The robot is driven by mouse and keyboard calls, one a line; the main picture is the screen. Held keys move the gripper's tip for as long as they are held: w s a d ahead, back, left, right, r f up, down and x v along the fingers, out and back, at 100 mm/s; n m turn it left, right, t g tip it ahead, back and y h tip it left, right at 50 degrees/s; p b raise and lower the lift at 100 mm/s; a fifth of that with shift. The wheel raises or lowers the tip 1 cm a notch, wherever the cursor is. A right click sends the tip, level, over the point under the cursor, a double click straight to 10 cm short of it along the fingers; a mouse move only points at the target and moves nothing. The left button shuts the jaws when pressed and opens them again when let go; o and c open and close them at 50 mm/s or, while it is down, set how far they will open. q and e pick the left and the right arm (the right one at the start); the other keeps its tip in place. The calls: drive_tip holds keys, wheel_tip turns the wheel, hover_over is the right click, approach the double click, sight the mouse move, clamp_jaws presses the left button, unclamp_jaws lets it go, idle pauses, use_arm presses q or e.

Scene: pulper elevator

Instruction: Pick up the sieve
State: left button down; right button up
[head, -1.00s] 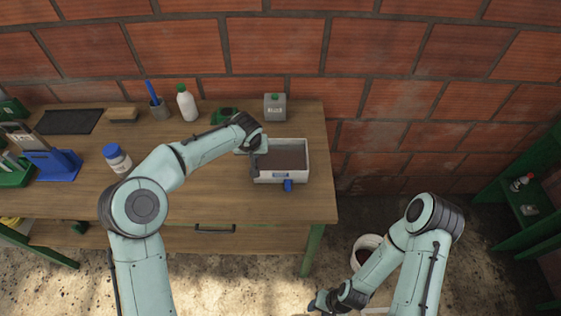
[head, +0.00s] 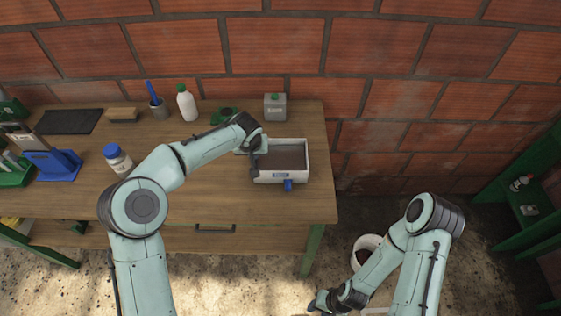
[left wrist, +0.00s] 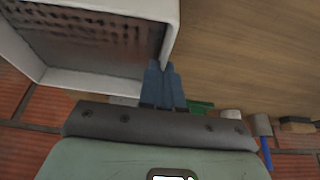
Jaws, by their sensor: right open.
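The sieve (head: 306,165) is a white rectangular frame with a brown mesh bottom, near the right end of the wooden table. It also shows at the upper left of the left wrist view (left wrist: 100,82). My left gripper (head: 258,165) is at the sieve's left wall. In the left wrist view its blue fingers (left wrist: 164,82) are close together on the wall, one on each side of it. My right gripper (head: 318,302) is low at the bottom edge of the head view, away from the table, open and apart from the sieve.
A grey canister (head: 275,107), a green object (head: 226,116) and a white bottle (head: 187,103) stand behind the sieve. A blue-capped jar (head: 117,158) is at left. A white bucket (head: 366,243) is on the floor by my right arm. The table front is clear.

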use_arm(q)
drive_tip(key=shift+s+f, duration=0.15)
drive_tip(key=shift+f, duration=0.1)
